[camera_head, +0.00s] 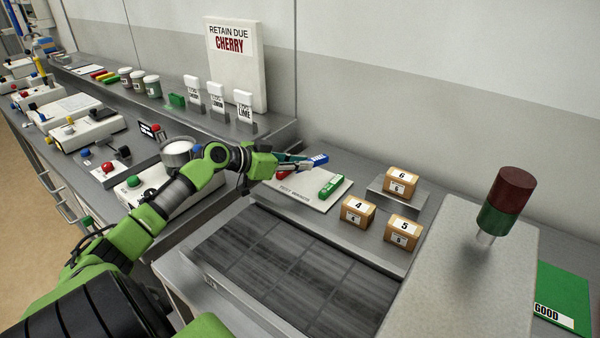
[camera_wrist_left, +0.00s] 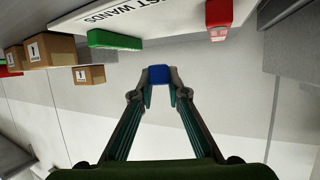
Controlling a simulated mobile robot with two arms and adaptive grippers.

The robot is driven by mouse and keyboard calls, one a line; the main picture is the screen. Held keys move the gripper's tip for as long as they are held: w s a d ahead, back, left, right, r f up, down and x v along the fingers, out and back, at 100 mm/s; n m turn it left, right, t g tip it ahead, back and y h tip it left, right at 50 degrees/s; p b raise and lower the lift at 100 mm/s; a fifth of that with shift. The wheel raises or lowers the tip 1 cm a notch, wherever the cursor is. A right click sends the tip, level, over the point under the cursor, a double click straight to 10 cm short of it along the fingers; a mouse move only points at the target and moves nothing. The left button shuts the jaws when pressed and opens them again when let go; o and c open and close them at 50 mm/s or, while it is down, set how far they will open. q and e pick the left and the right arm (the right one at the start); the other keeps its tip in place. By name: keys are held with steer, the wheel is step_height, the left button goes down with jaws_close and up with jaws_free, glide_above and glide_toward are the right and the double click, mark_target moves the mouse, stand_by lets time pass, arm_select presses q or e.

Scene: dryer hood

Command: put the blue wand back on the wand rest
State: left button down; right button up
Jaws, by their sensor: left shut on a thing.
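The blue wand (camera_head: 319,159) is held between the fingertips of my left gripper (camera_head: 302,163), which is shut on it. In the left wrist view the blue wand (camera_wrist_left: 158,74) shows end-on between the fingertips. The wand rest (camera_head: 308,203) is a white plate marked "TEST WANDS". The gripper and blue wand appear over its back part in the head view; the exact height is hard to tell. A green wand (camera_head: 330,187) lies on the rest's right side, and a red wand (camera_head: 281,175) is partly hidden by the gripper. My right gripper is not in view.
Cartons numbered 4 (camera_head: 357,211), 5 (camera_head: 402,232) and 6 (camera_head: 401,181) stand right of the rest. A red-and-green signal lamp (camera_head: 506,200) rises from a grey housing at right.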

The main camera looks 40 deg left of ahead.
mark_target(300, 183)
arm_select(q)
steer(key=shift+w+a+f, duration=0.15)
steer(key=shift+f, duration=0.1)
step_height(300, 183, down, 2)
steer(key=shift+f+p, duration=0.1)
steer(key=shift+p, duration=0.45)
steer(key=shift+a+f, duration=0.1)
steer(key=shift+f, duration=0.45)
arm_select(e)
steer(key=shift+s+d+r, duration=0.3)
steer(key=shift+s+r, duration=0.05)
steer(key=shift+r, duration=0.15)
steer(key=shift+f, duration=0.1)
